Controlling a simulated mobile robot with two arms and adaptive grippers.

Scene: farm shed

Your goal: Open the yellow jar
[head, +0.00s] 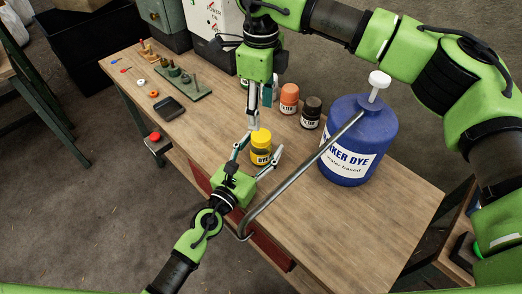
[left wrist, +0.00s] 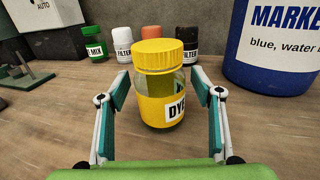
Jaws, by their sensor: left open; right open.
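The yellow jar (head: 260,153) stands upright on the wooden workbench, with a white DYE label. In the left wrist view, the jar (left wrist: 158,100) has its yellow ribbed lid (left wrist: 158,55) on and a clear band below it. My left gripper (head: 263,144) is open, low over the bench, with one finger on each side of the jar. In the left wrist view, the left gripper's fingers (left wrist: 160,88) flank the jar with small gaps. My right gripper (head: 257,113) points down from above near the jar's lid, open and empty; it does not show in the left wrist view.
A big blue dye container (head: 354,135) with a white pump and long bent spout (head: 290,180) stands right of the jar. Orange (head: 289,97) and black (head: 311,112) small jars stand behind. A green pegged board (head: 183,86) and dark tray (head: 169,108) lie left.

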